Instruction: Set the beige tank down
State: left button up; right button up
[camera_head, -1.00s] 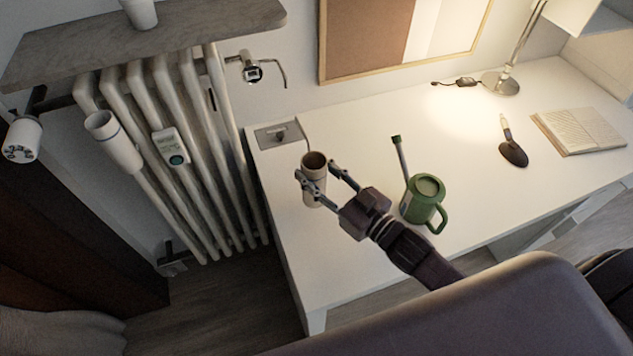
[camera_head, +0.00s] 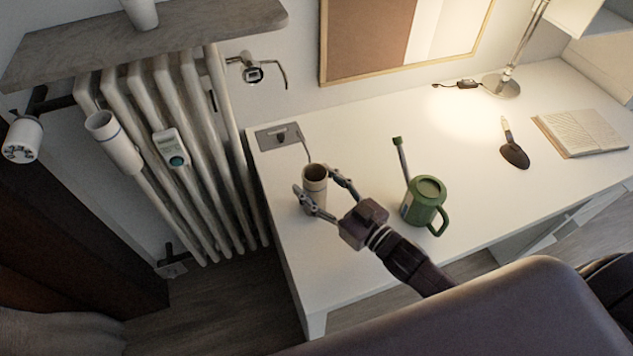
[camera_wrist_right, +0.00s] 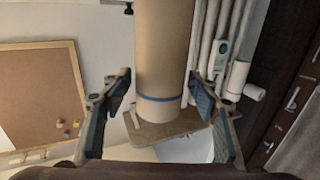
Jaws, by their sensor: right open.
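The beige tank (camera_head: 315,191) is an open-topped cylinder standing upright at the left part of the white desk (camera_head: 360,130). My right gripper (camera_head: 315,180) is open, with one finger on each side of the tank. In the right wrist view the tank (camera_wrist_right: 163,60), with a blue band near one end, lies between the spread fingers (camera_wrist_right: 160,95). Narrow gaps show between it and the pads. The tank's lower part is partly hidden by a finger in the head view. My left gripper is not in view.
A green watering can (camera_head: 423,203) stands right of the tank, close to my right wrist. A grey plate (camera_head: 278,138) with a thin wire lies behind the tank. A trowel (camera_head: 514,152), book (camera_head: 580,131) and lamp (camera_head: 502,84) are farther right. A radiator (camera_head: 185,150) stands left of the desk.

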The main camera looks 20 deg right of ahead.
jog(key=shift+r, duration=0.3)
jog(key=b+v, duration=0.1)
jog(key=v, duration=1.1)
